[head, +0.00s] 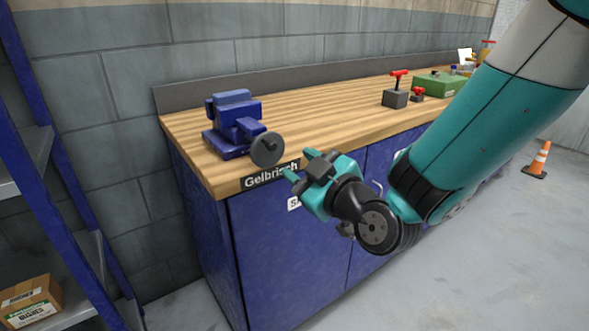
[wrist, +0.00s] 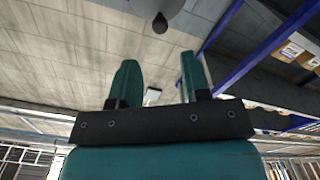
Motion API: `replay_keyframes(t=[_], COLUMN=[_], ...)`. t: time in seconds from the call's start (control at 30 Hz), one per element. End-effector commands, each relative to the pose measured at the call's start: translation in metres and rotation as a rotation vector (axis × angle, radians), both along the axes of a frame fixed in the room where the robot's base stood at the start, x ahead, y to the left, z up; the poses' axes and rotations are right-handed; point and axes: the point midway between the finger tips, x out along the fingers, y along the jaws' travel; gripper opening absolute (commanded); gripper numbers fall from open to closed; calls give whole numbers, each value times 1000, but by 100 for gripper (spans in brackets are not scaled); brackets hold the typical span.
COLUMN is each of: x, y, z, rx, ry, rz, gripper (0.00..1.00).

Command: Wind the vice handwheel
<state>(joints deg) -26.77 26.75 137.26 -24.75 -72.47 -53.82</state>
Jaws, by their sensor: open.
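The blue vice (head: 234,118) stands on the left end of the wooden workbench (head: 330,103). Its dark grey round handwheel (head: 262,157) faces the front edge, with a small knob on its face. In the wrist view part of a grey disc, which looks like the handwheel (wrist: 142,6), shows at the top edge, with its dark knob (wrist: 160,23) hanging below. My teal gripper (head: 299,164) is just right of and in front of the handwheel, apart from it. In the wrist view my gripper (wrist: 158,62) has its two fingers spread, with nothing between them.
A grey block with a red handle (head: 395,98), a smaller red-topped item (head: 417,94) and a green box (head: 433,84) stand further right on the bench. Blue cabinets (head: 285,255) are below. A blue shelf rack (head: 62,215) stands at left, an orange cone (head: 540,160) at right.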

Motion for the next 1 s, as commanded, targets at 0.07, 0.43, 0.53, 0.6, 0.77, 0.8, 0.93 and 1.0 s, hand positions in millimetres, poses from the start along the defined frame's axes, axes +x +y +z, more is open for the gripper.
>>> replay_keyframes(t=[0.07,0.43,0.53,0.6,0.77,0.8,0.93,1.0], x=[4,37,45,51,62,64,69,71], y=[3,25,31,35,42,43,47,48], z=[4,7,7,7,6,5,4,3], rx=[0,0,0,1,1,0,1,2], ry=[-2,2,2,1,1,2,1,0], rz=[0,1,1,1,0,0,1,1], gripper=[43,43,43,43,43,43,43,43])
